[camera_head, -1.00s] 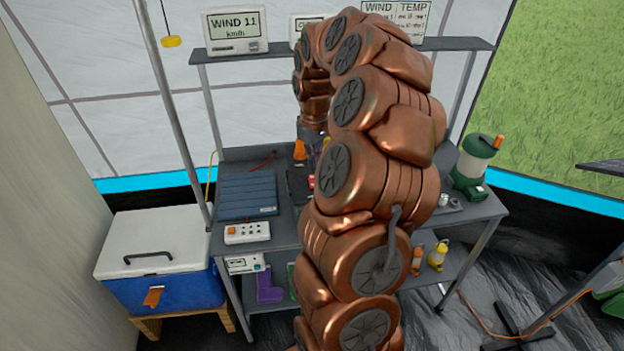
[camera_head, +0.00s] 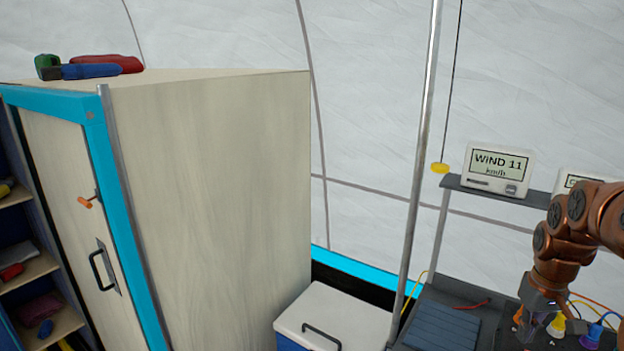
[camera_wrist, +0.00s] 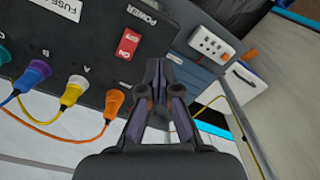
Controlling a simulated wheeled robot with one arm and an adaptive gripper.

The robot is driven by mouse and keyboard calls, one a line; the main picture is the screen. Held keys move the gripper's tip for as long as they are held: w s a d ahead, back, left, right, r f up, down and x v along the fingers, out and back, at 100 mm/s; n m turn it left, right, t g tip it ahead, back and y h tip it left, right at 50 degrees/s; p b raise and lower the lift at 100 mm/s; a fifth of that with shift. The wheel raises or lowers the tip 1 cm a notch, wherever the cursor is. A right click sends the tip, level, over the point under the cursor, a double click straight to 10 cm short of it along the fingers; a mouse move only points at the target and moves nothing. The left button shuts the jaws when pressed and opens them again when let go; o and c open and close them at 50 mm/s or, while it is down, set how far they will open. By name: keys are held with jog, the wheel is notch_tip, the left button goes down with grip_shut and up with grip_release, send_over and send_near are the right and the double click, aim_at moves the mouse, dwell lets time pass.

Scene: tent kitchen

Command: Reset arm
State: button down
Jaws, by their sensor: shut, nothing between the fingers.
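My gripper (camera_wrist: 158,72) is shut and empty in the wrist view. It is beside a dark power box (camera_wrist: 96,60) with a red switch (camera_wrist: 129,43). In the head view, my gripper (camera_head: 530,328) points down over the bench at the lower right. Its fingertips are small there, and the picture edge cuts off most of my arm.
A tall pale cabinet (camera_head: 220,170) with a blue-edged front stands at left. A cool box (camera_head: 340,318) sits right of it. A metal pole (camera_head: 418,160) rises beside the bench. A shelf (camera_head: 463,187) holds the wind display (camera_head: 499,169).

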jog(key=s+a+r+n, duration=0.15)
jog(key=s+a, duration=0.25)
jog(key=a, duration=0.6)
jog(key=s+a+r, duration=0.2)
jog(key=s+a, duration=0.2)
jog(key=a, duration=0.5)
jog(key=s+a+f+g, duration=0.1)
jog(key=s+a, duration=0.3)
jog(key=s, duration=0.4)
jog(key=s+a+f, duration=0.1)
jog(key=s+a, duration=0.4)
jog(key=s, duration=0.3)
jog(key=shift+a+f+g, duration=0.2)
jog(key=shift+f+g, duration=0.2)
